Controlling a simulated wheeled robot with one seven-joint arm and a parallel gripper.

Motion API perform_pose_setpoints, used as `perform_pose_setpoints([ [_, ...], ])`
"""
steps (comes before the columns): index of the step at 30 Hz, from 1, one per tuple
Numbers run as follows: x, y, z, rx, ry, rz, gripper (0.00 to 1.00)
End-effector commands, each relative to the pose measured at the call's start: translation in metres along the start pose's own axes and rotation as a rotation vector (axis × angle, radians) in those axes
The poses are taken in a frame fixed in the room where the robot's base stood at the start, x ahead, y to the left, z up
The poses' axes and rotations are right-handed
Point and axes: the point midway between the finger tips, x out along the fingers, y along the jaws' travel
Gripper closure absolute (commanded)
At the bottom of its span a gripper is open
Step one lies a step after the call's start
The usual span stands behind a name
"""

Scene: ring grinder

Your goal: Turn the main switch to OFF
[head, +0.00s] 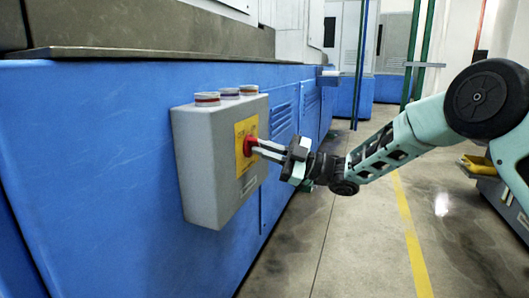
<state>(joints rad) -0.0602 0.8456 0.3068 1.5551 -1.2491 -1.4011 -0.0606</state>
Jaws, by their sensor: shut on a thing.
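The main switch is a red rotary knob (249,147) on a yellow plate (242,163). The plate is on the right-hand face of a grey control box (205,165), which is fixed to the side of a blue machine. My gripper (256,147) reaches in from the right, and its fingers are shut on the red knob. The fingers partly cover the knob, so its exact angle cannot be told. The lettering on the yellow plate is too small to read.
The blue machine (90,160) fills the left side. Open grey floor (330,240) with a yellow line (412,240) lies to the right. Green and blue posts (413,50) stand farther back.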

Motion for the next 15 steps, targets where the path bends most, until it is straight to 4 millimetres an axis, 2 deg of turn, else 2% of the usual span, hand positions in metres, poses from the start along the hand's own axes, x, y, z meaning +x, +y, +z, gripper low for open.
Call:
perform_pose_setpoints([
  [15,-0.0012,-0.0002,0.001,-0.128,-0.002,-0.056,1.0],
])
